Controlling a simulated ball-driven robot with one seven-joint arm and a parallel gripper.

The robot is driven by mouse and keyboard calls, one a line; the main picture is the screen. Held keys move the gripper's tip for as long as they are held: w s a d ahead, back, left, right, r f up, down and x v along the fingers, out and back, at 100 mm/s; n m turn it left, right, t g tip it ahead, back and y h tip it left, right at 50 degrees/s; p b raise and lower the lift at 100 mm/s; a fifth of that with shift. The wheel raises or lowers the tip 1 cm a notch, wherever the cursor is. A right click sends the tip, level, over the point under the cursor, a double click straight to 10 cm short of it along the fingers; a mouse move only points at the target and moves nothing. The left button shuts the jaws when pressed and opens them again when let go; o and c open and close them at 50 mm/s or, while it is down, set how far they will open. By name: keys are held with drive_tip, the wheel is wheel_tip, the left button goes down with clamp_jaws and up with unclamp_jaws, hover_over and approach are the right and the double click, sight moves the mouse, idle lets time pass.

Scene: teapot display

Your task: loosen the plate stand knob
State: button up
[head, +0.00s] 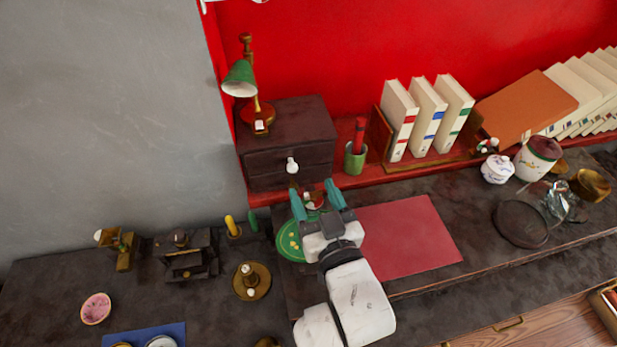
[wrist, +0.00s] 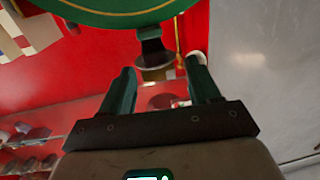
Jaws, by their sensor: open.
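A green plate (head: 290,243) with yellow marks is in the head view, partly behind my gripper. In the wrist view the rim of the green plate (wrist: 118,12) fills the top. Below the rim hangs a dark bracket (wrist: 151,42) with a round brassy piece (wrist: 157,72) at its end, which looks like the stand's knob. My gripper (head: 315,192) is open, with teal fingers apart. In the wrist view the brassy piece appears between the fingertips of my gripper (wrist: 160,66); I cannot tell whether they touch it.
A dark drawer box (head: 290,145) with a white knob stands behind my gripper, and a green cup (head: 355,160) stands on the red shelf. A red mat (head: 410,235) lies to the right. The mat's surface is clear.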

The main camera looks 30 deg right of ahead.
drive_tip(key=shift+x, duration=1.5)
drive_tip(key=shift+c, duration=0.3)
drive_tip(key=c, duration=0.9)
